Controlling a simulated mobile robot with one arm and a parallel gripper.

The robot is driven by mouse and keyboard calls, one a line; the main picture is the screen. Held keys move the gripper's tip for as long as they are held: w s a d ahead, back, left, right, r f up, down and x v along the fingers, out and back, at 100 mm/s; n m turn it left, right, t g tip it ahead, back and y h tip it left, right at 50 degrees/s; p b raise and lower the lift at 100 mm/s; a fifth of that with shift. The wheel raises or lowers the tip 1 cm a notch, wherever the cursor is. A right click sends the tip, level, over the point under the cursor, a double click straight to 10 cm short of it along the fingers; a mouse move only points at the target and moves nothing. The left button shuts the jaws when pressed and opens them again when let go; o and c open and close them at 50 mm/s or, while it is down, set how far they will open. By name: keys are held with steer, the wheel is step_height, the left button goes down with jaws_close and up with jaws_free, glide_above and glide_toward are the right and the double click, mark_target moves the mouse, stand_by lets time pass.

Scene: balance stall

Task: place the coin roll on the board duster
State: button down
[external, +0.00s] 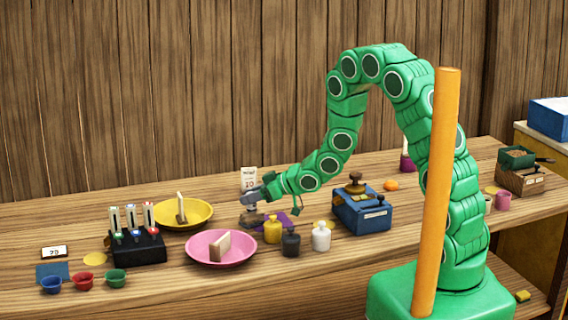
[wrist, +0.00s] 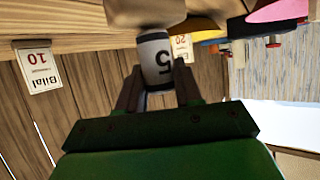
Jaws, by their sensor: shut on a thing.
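My gripper (wrist: 157,72) is shut on a white cylinder marked 5, the coin roll (wrist: 157,55), with a dark band at its end. The wrist view is upside down. There the roll's far end meets or overlaps a brown rounded block (wrist: 145,11), which looks like the board duster; I cannot tell whether they touch. In the external view my gripper (external: 257,195) is low over the counter, above a small dark brown thing (external: 251,220), probably that same block. The roll is hard to make out there.
A pink dish (external: 221,262) with a pale block and a yellow dish (external: 197,223) stand left of my gripper. Yellow, dark and white bottles (external: 321,237) and a blue box (external: 362,214) stand to the right. A purple piece (external: 287,219) lies close by. A "10" card stands behind.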

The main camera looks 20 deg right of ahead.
steer(key=shift+f, duration=0.3)
steer(key=c, duration=0.8)
jaws_free()
steer(key=shift+o, duration=0.2)
steer(key=shift+r, duration=0.2)
steer(key=v, duration=0.7)
steer(key=shift+d, duration=0.25)
steer(key=shift+s, duration=0.15)
steer(key=shift+d, duration=0.1)
